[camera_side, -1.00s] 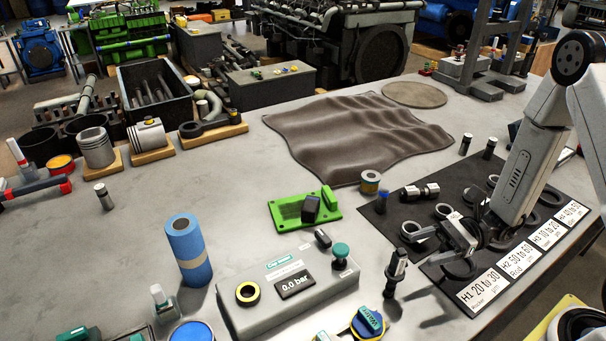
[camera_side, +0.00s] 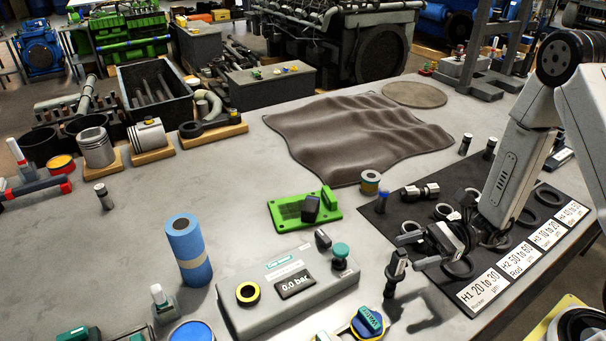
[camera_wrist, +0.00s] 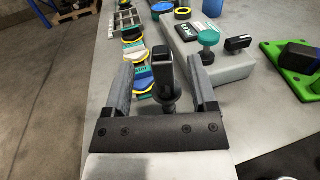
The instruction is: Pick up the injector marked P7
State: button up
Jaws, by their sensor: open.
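A dark upright injector (camera_side: 396,272) stands on the bench to the right of the pressure test box, with a small pale label near its top. I cannot read its marking, so I cannot confirm that it is P7. My gripper (camera_side: 411,250) is open and empty, its jaws pointing left toward the top of this injector. In the wrist view, the injector's square dark top (camera_wrist: 163,68) shows between the two open jaws, with a gap on each side. The side view does not show clearly whether the jaws reach around it.
The grey test box (camera_side: 290,295) with a green knob stands left of the injector. A green fixture (camera_side: 304,210) lies behind it. The black mat (camera_side: 405,222) with rings and labelled cards lies under my arm. Small cylindrical parts (camera_side: 465,145) stand behind the mat. Open bench lies around the cloth (camera_side: 355,135).

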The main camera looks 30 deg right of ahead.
jog(key=shift+x, duration=2.45)
jog(key=shift+d, duration=0.1)
grip_shut()
